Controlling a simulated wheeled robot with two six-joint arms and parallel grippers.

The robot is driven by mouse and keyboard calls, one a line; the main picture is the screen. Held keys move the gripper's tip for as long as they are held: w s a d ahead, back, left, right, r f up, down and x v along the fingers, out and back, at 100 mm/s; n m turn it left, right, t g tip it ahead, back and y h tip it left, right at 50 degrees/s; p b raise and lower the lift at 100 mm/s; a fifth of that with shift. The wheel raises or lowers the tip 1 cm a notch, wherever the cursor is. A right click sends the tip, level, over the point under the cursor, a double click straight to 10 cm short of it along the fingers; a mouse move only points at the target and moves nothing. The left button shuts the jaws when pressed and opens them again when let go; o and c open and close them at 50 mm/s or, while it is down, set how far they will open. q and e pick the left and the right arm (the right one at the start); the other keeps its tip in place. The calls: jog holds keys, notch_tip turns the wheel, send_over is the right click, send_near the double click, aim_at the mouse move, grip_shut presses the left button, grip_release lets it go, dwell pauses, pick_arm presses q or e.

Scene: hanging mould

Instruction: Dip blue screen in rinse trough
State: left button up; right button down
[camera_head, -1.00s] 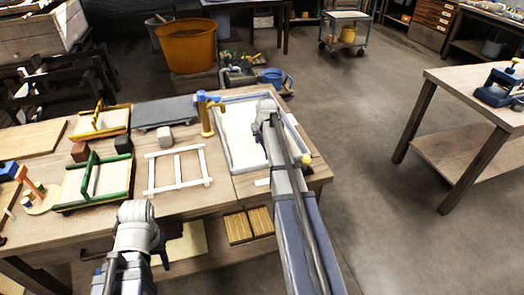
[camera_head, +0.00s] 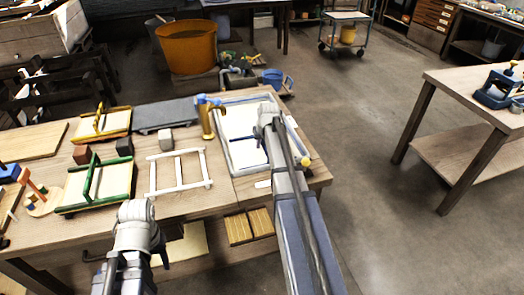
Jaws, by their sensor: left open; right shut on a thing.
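The rinse trough (camera_head: 236,172) is a pale grey tray at the right end of the workbench, with a whitish inside. A blue-edged frame, which I take for the blue screen (camera_head: 246,98), lies over or in the trough; its blue edge shows along the back. Its depth and much of its right side are hidden by my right arm. My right gripper (camera_head: 268,112) is over the trough, shut on the screen, its fingers mostly hidden. My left gripper (camera_head: 160,244) is open and empty at the bench's front edge, largely hidden by its wrist.
A brass tap (camera_head: 206,118) with a blue top stands at the trough's left. A white frame (camera_head: 180,170), a green-framed mould (camera_head: 98,184), a yellow-framed mould (camera_head: 101,122) and a grey slab (camera_head: 166,114) are on the bench. An orange tub (camera_head: 187,48) stands behind.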

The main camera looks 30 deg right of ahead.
jog(key=shift+r+p, duration=4.45)
jog(key=shift+r, duration=0.35)
notch_tip(320, 180, up, 4)
jog(key=p, duration=0.4)
